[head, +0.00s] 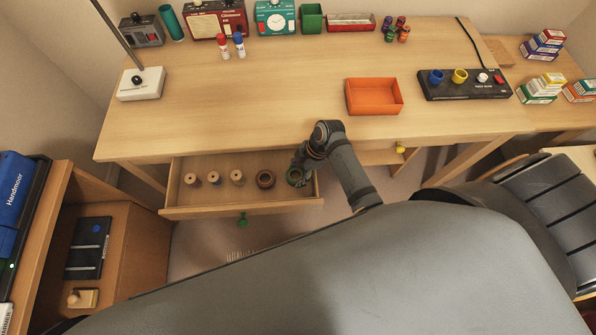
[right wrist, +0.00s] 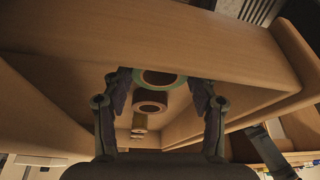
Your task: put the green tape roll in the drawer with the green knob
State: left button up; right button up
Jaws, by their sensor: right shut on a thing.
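The drawer with the green knob (head: 242,219) is pulled out under the left part of the desk; its bare floor shows near the front (head: 215,203). My right gripper (head: 298,170) is over the right end of this drawer. It is shut on the green tape roll (head: 295,184), which is within the drawer's outline. In the right wrist view the green tape roll (right wrist: 183,76) sits between the two fingers (right wrist: 161,85). I cannot tell whether the roll touches the drawer floor. My left gripper is not in view.
A brown tape roll (head: 265,187) and several small spools (head: 214,178) stand in a row in the drawer, left of the green roll. A drawer with a yellow knob (head: 400,149) is to the right. An orange tray (head: 374,111) is on the desk above.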

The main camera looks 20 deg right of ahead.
jog(key=o, duration=0.9)
jog(key=shift+c, duration=0.2)
jog(key=v, duration=1.2)
jog(key=shift+p, duration=0.35)
